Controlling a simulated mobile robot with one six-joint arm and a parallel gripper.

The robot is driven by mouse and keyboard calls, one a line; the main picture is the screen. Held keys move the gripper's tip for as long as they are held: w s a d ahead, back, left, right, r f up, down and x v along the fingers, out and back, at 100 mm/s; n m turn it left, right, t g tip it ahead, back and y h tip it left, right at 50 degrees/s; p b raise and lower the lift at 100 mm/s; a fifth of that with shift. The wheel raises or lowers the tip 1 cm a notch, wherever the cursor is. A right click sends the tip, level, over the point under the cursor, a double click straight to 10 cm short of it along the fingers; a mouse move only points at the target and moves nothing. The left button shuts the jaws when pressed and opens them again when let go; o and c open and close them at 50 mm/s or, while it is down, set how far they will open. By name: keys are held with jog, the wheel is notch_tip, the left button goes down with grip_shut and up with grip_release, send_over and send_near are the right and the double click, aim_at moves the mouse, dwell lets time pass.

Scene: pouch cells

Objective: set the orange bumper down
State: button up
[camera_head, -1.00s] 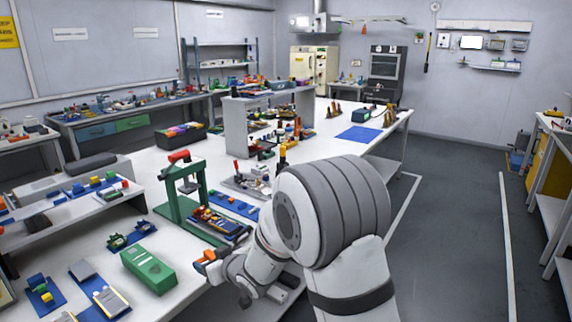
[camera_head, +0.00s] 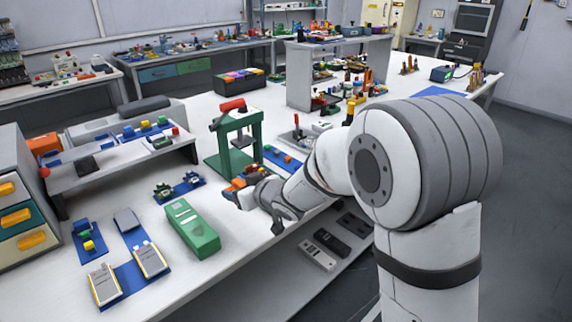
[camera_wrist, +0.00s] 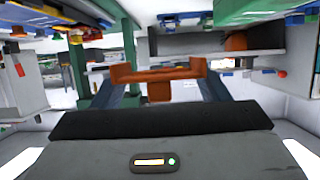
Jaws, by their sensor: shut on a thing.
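My gripper (camera_head: 243,187) is shut on the orange bumper (camera_wrist: 158,74). In the wrist view the bumper is a reddish-orange bar spanning the space between the two fingers. In the head view it shows small and orange at the gripper's tip (camera_head: 238,183), over the front part of the white bench (camera_head: 225,255), just in front of the green press. I cannot tell how high it is above the bench. My arm and gripper hide part of the bench there.
The green press (camera_head: 240,140) with a red handle stands close behind my gripper. A lower shelf (camera_head: 300,285) holds dark and grey items. Bare bench shows around the green box.

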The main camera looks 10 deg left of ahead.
aim_at(246, 224)
jog(key=f, duration=0.3)
jog(key=f+b, duration=0.1)
jog(key=f, duration=0.2)
jog(key=f+b, duration=0.1)
jog(key=f, duration=0.3)
jog(key=shift+s+a, duration=0.15)
jog(key=shift+a, duration=0.1)
jog(key=shift+f, duration=0.15)
jog(key=o, duration=0.9)
jog(key=shift+o, duration=0.2)
jog(key=shift+r, duration=0.2)
jog(key=shift+s+d+r, duration=0.15)
jog(key=shift+d+r, duration=0.05)
jog(key=v, duration=1.1)
jog(key=shift+s+d+p, duration=0.15)
jog(key=shift+d+p, duration=0.1)
jog(key=shift+p, duration=0.15)
